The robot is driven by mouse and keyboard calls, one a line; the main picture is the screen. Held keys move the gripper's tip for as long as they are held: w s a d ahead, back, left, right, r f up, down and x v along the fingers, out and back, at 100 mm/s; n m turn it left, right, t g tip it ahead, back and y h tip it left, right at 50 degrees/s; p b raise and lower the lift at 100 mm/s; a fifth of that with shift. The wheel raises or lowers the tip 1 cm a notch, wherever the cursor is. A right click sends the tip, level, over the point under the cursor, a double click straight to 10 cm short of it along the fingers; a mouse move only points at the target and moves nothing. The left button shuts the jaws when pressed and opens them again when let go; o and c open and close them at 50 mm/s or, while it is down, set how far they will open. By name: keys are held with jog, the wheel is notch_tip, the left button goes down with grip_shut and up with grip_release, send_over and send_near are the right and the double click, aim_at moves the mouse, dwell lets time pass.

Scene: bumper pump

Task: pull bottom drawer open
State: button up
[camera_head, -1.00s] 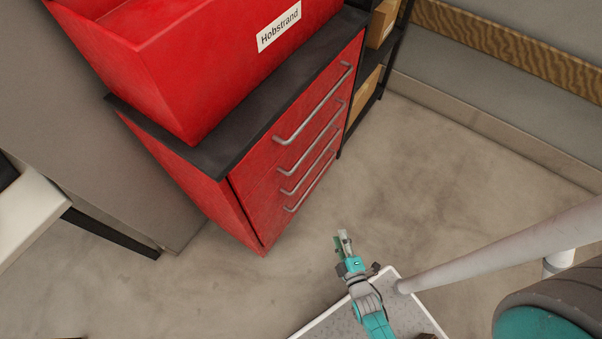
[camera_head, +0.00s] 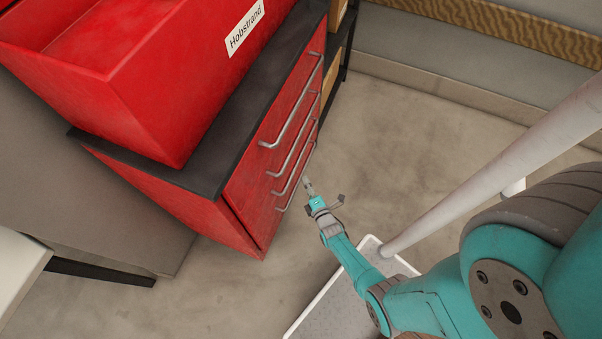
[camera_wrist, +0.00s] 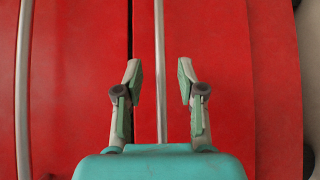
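The red drawer cabinet (camera_head: 226,206) has several stacked drawers, each with a long grey bar handle. The bottom drawer's handle (camera_head: 291,194) is the lowest bar in the head view, partly hidden behind my gripper (camera_head: 308,186). In the wrist view my gripper (camera_wrist: 160,76) is open, with one finger on each side of that handle (camera_wrist: 160,40). The fingers are apart from the bar; whether the tips reach its depth I cannot tell. The bottom drawer front (camera_wrist: 222,75) looks shut. The handle of the drawer above (camera_wrist: 23,90) shows at the left.
A red bin labelled Hobstrand (camera_head: 150,85) stands on the cabinet's black top (camera_head: 215,165). A dark shelf rack (camera_head: 345,45) stands beyond the cabinet. The concrete floor (camera_head: 420,130) in front of the drawers is clear. A grey bench (camera_head: 100,200) is at the left.

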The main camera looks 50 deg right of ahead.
aim_at(302, 173)
jog(key=shift+x, duration=2.85)
grip_shut()
